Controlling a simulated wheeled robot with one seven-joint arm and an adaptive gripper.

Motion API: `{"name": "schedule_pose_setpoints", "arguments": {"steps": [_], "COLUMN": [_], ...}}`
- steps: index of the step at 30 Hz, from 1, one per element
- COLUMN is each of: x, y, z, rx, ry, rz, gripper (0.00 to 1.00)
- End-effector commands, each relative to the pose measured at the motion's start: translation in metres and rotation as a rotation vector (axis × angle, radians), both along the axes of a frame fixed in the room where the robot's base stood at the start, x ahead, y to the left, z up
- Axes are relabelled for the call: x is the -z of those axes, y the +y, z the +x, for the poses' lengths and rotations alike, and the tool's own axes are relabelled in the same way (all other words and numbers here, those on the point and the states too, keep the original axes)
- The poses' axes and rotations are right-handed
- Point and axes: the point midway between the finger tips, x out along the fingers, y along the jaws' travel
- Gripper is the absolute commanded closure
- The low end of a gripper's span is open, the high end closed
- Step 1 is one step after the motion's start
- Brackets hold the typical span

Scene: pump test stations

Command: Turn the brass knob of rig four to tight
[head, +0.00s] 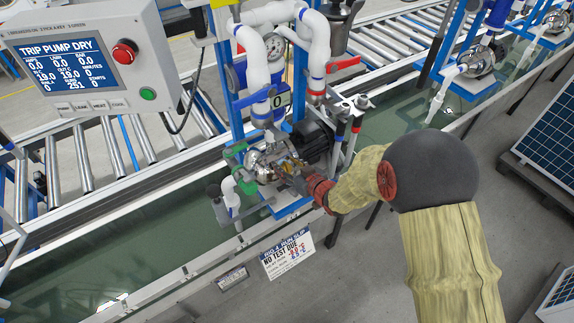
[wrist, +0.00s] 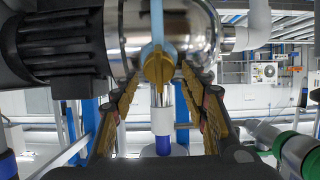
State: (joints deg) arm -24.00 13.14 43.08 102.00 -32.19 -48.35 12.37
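The brass knob (wrist: 158,68) shows in the wrist view on the front of a shiny steel pump housing (wrist: 120,30). My gripper (wrist: 162,78) has one finger on each side of the knob, with the tips close to it and small gaps visible. The fingers look open; I see no clear contact. In the head view my gripper (head: 297,180) reaches the steel pump (head: 262,163) of rig four from the right. The knob is mostly hidden there by the gripper.
A control box (head: 85,55) reads "TRIP PUMP DRY", with a red and a green button. A "RIG 4 RUN SLIP" card (head: 287,251) reads "NO TEST DUE". Green-handled (head: 235,152) and red-handled (head: 343,63) valves and white pipes crowd the pump. Grey floor lies at the lower right.

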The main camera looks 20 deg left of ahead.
Motion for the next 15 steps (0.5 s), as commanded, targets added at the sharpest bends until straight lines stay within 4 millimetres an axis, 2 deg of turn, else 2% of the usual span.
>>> {"name": "schedule_pose_setpoints", "arguments": {"steps": [15], "x": [-0.0002], "y": [-0.0004], "z": [0.0003], "rx": [0.001], "ry": [0.000], "rz": [0.000], "gripper": [0.87]}}
